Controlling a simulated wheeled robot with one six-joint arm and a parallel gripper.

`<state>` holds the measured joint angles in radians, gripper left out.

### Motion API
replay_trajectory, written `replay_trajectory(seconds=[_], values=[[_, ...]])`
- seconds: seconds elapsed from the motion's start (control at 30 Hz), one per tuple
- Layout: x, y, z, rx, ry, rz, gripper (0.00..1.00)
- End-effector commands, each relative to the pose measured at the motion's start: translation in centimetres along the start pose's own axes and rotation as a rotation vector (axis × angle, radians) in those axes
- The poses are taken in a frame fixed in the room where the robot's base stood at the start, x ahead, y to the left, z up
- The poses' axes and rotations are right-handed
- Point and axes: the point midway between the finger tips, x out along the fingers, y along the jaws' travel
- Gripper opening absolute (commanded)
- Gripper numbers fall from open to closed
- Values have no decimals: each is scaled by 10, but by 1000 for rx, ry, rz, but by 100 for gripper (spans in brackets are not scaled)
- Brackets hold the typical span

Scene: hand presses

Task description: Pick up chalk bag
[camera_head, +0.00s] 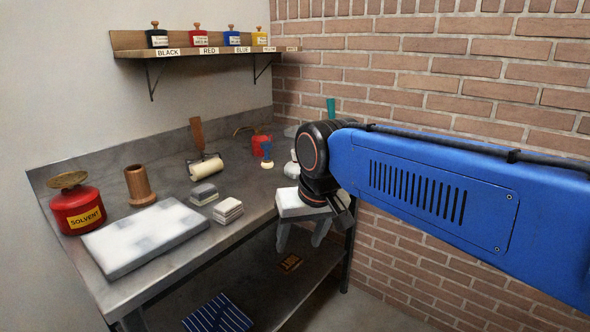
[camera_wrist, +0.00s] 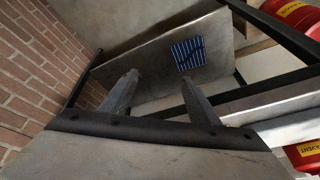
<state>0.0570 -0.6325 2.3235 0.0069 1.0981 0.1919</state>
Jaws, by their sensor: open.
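I cannot make out a chalk bag for sure in either view. A pale item (camera_head: 291,169), partly hidden behind my arm, sits at the bench's far right end; I cannot tell what it is. My gripper (camera_head: 300,244) hangs at the bench's right end, fingers pointing down toward the lower shelf. In the wrist view my gripper (camera_wrist: 158,80) is open, with nothing between its two fingers. A blue striped item (camera_wrist: 188,54) lies beyond the fingertips on the lower shelf. It also shows in the head view (camera_head: 217,315).
The bench (camera_head: 165,178) holds a red solvent can (camera_head: 77,210), a pale slab (camera_head: 145,237), a wooden cylinder (camera_head: 139,186), a roller (camera_head: 206,167) and small blocks (camera_head: 228,210). A small brown item (camera_head: 290,262) lies on the lower shelf. A brick wall (camera_head: 430,90) stands behind my arm.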

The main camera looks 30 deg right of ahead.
Motion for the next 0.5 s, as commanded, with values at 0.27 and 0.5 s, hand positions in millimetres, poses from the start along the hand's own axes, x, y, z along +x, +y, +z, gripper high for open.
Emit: replay_trajectory(seconds=[0.27,0.5], values=[[-53,5,-100,312,-67,36,55],[-86,18,-181,576,-120,76,55]])
